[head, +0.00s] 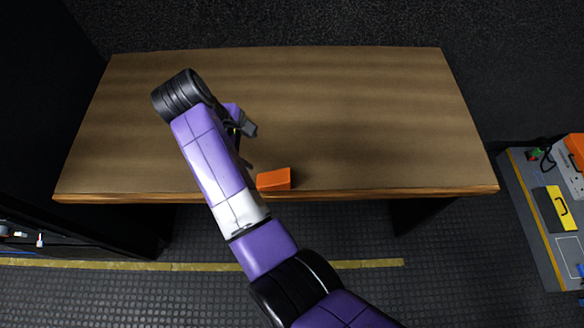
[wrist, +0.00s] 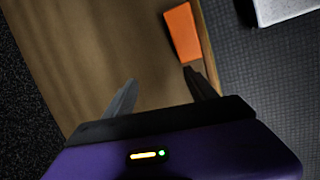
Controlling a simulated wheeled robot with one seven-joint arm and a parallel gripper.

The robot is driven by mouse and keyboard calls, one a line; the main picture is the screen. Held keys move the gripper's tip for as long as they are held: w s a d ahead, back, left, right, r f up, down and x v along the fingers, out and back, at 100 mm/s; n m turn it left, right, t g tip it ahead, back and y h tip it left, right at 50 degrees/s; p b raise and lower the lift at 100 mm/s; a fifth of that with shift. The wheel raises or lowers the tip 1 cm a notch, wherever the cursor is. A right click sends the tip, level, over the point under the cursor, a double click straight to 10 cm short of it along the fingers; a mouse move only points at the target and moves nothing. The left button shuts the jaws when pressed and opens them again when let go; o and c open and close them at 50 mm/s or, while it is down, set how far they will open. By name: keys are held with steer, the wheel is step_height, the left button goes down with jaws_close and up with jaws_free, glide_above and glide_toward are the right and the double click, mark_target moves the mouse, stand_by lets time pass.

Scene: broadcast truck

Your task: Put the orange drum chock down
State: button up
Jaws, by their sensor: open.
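The orange drum chock (head: 274,180) rests on the wooden table close to its front edge, just right of my arm in the head view. It also shows in the wrist view (wrist: 182,34), beyond the tip of the right finger, lying on the wood near the table's edge. My gripper (wrist: 160,90) is open, with its two dark fingers apart and nothing between them. In the head view my gripper (head: 246,128) is partly hidden by my purple arm, above the table and behind the chock.
The wooden table (head: 350,110) is otherwise bare, with wide free room to the right and back. A dark floor with a yellow line (head: 200,267) lies in front.

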mark_target(274, 178)
steer(key=s+d, duration=0.1)
steer(key=s+d+n+g+h, duration=0.1)
steer(key=s, duration=0.1)
steer(key=s+d+f+g, duration=0.1)
steer(key=shift+s+n, duration=0.3)
steer(key=shift+s, duration=0.1)
steer(key=b+x, duration=0.2)
steer(key=x, duration=0.1)
steer(key=shift+d, duration=0.1)
steer(key=shift+x, duration=2.25)
steer(key=shift+d+p, duration=0.2)
steer(key=shift+p, duration=0.2)
steer(key=c, duration=1.4)
jaws_close()
steer(key=shift+a, duration=0.1)
